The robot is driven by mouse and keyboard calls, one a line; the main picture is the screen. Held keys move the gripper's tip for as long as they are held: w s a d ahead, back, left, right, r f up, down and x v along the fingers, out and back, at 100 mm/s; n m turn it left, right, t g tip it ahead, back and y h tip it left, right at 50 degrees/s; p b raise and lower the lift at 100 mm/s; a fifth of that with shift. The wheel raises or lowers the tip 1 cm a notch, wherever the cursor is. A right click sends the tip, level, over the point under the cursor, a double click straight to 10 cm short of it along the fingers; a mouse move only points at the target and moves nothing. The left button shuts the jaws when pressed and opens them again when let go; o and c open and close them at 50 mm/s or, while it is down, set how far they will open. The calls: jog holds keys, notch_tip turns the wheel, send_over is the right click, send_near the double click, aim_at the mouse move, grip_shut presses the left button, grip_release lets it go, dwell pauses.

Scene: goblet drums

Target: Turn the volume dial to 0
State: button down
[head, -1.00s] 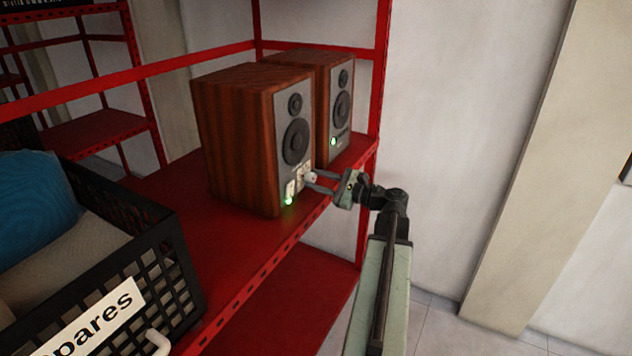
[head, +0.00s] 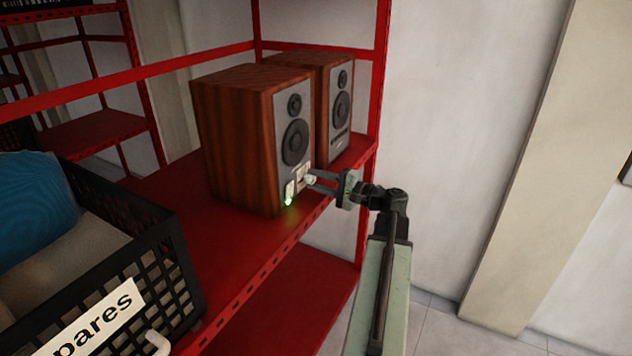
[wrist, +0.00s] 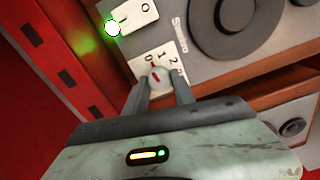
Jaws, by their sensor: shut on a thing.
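The near wood-sided speaker (head: 240,140) stands on a red shelf, its grey front facing right. Low on that front is the white volume dial (head: 311,180), which also shows in the wrist view (wrist: 154,73) on a white plate marked 0, 1 and 2. A red mark on the dial points up toward the 0 side; the exact setting is hard to tell. My gripper (wrist: 163,88) is shut on the dial, one finger on each side, partly hiding it. In the head view my gripper (head: 314,181) reaches in from the right.
A power switch (wrist: 134,14) and a lit green lamp (wrist: 113,27) sit beside the dial plate. A second speaker (head: 335,110) stands behind. A black crate (head: 165,270) labelled "spares" is at front left. Bare red shelf (head: 225,240) lies between crate and speaker.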

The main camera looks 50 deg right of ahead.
jog(key=shift+a+f, duration=0.1)
dwell(0.5)
jog(key=c, duration=1.1)
grip_release()
jog(key=shift+o, duration=0.2)
jog(key=v, duration=0.8)
